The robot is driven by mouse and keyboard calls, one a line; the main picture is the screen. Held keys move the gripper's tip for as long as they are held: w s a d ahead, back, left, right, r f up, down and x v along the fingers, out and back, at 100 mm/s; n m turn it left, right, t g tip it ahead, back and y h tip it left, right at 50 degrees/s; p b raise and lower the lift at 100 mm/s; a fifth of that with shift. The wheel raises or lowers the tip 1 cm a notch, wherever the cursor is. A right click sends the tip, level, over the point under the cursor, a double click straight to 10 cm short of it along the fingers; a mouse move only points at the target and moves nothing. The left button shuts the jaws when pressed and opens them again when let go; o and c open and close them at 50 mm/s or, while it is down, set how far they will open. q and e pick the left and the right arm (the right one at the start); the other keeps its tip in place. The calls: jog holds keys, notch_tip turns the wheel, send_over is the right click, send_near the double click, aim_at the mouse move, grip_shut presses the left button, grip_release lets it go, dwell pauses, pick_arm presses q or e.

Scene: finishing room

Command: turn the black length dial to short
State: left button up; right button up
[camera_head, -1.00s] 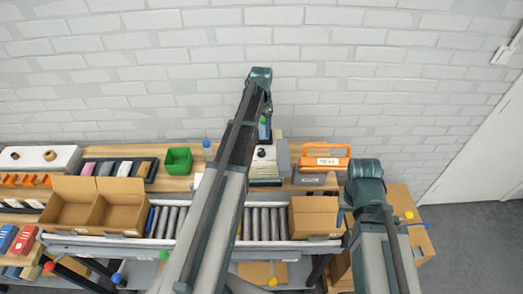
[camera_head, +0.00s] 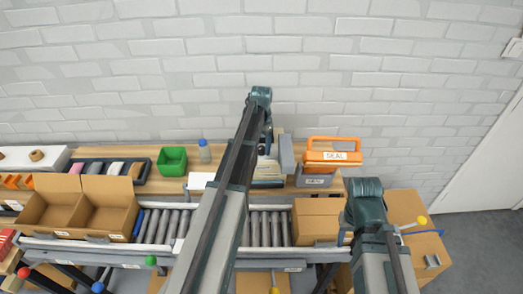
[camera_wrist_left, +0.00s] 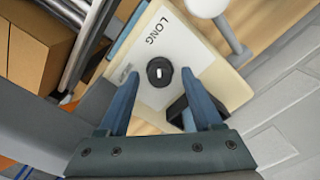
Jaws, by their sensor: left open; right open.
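The black length dial (camera_wrist_left: 160,72) is a round knob with a white mark on a pale panel (camera_wrist_left: 188,50) in the left wrist view. The word LONG is printed on the panel above it; another small label at its left is too small to read. My left gripper (camera_wrist_left: 160,78) is open, with one finger on each side of the dial in the picture; I cannot tell whether they touch it. In the head view the pale machine (camera_head: 268,170) stands on the bench, with its dial hidden by my left arm. My right arm shows at the right, but its gripper is out of sight.
A green bin (camera_head: 172,161) and a blue-capped bottle (camera_head: 204,151) stand left. A roller conveyor (camera_head: 265,229) with open cartons (camera_head: 110,207) runs in front; a brick wall stands behind.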

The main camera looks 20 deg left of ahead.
pick_arm(q)
jog(key=shift+c, duration=0.4)
grip_shut()
jog(key=n, duration=0.8)
jog(key=shift+n, duration=0.3)
jog(key=n, duration=0.4)
jog(key=shift+n, duration=2.6)
